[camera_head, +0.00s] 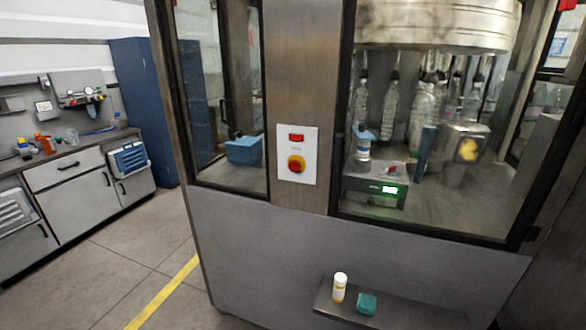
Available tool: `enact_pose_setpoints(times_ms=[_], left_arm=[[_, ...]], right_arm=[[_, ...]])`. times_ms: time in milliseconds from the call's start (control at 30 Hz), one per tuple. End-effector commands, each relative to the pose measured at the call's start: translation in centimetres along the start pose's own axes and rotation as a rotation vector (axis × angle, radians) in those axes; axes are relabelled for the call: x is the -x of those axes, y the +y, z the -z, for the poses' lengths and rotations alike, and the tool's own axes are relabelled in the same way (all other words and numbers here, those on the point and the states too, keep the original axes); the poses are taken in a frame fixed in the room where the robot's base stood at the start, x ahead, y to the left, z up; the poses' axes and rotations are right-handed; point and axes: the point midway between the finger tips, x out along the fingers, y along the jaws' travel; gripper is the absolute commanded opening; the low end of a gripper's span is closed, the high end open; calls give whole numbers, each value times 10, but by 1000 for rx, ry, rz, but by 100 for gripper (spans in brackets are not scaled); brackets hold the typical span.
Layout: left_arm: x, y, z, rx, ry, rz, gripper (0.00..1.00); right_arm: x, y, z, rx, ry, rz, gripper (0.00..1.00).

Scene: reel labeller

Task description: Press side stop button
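The side stop button (296,164) is a round red knob with a yellow ring. It sits on a white plate (311,174) fixed to the steel post of the labelling machine, near the middle of the view. A small red rectangle (296,138) is on the same plate above the knob. Neither of my grippers shows in the head view, and nothing covers the button.
A low shelf (420,318) juts from the machine's front below, with a white bottle (339,288) and a teal block (366,303) on it. Glass windows flank the post. A counter (65,160) and blue cabinet (143,100) stand left; floor between is clear.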

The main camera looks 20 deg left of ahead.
Motion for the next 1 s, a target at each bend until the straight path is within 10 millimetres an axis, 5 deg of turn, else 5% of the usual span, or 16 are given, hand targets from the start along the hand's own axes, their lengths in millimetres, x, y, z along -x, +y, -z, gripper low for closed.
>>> enact_pose_setpoints(times_ms=[167, 1000], left_arm=[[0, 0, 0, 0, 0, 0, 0], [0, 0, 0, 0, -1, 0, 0]], right_arm=[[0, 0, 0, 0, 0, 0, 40], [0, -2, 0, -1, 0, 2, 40]])
